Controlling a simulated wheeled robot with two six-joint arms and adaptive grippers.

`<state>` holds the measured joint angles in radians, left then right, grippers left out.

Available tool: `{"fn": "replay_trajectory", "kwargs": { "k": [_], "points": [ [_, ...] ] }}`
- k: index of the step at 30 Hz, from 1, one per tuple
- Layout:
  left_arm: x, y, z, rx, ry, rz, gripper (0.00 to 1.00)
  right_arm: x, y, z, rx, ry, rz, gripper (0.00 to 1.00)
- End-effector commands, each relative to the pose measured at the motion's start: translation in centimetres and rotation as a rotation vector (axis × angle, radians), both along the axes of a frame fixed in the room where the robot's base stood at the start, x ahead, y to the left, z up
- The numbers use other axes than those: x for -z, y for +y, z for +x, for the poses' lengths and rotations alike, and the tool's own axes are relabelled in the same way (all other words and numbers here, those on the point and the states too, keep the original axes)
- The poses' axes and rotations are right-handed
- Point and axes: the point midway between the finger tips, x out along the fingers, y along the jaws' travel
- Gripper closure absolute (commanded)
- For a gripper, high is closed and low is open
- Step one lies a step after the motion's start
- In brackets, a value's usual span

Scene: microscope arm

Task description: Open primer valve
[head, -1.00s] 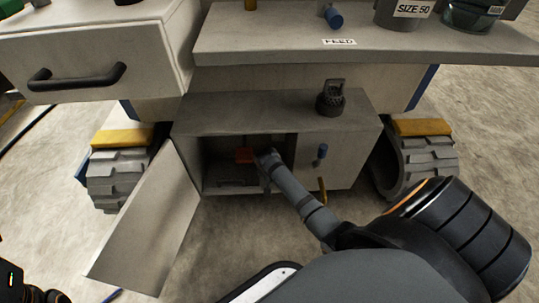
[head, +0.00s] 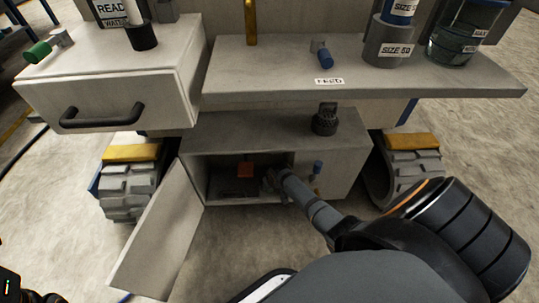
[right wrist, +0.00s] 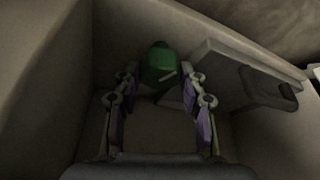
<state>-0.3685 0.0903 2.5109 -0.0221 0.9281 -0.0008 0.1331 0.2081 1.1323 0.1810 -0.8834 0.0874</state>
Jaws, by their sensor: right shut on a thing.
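A low grey cabinet (head: 270,130) stands under the shelf, with its door (head: 165,240) swung open to the left. My right gripper (head: 268,182) reaches into its opening, beside a small orange-red tag or block (head: 245,170). In the right wrist view my right gripper (right wrist: 160,88) has its fingers on either side of a green rounded knob (right wrist: 160,62) and is shut on it. The knob is hidden in the head view. No label shows which part is the primer valve. Of my left arm, only a dark part shows at the lower left; its fingertips are out of view.
A dark handle (right wrist: 268,88) on a grey plate lies right of the knob, close to the cabinet wall. A blue knob (head: 318,167) is on the cabinet's right front.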

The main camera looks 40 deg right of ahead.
Motion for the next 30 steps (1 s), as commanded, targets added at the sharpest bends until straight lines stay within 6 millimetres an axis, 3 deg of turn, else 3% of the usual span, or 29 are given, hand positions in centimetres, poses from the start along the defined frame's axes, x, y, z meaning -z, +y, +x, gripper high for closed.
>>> {"fn": "replay_trajectory", "kwargs": {
  "k": [10, 25, 26, 30],
  "points": [
    [-0.77, -0.04, 0.05, 0.009, 0.008, 0.003, 0.6, -0.03, -0.12, -0.01, -0.13, 0.0, -0.001, 0.9],
    [-0.77, 0.04, 0.08, 0.007, 0.009, 0.0, 0.6, 0.02, -0.1, 0.04, -0.149, -0.001, 0.0, 0.9],
    [-0.77, 0.04, 0.08, 0.007, 0.009, 0.0, 0.6, 0.02, -0.1, 0.04, -0.149, -0.001, 0.0, 0.56],
    [-0.83, 0.05, 0.06, 0.006, 0.007, -0.001, 0.6, 0.02, -0.1, 0.04, -0.149, -0.001, 0.0, 0.37]
  ]
}}
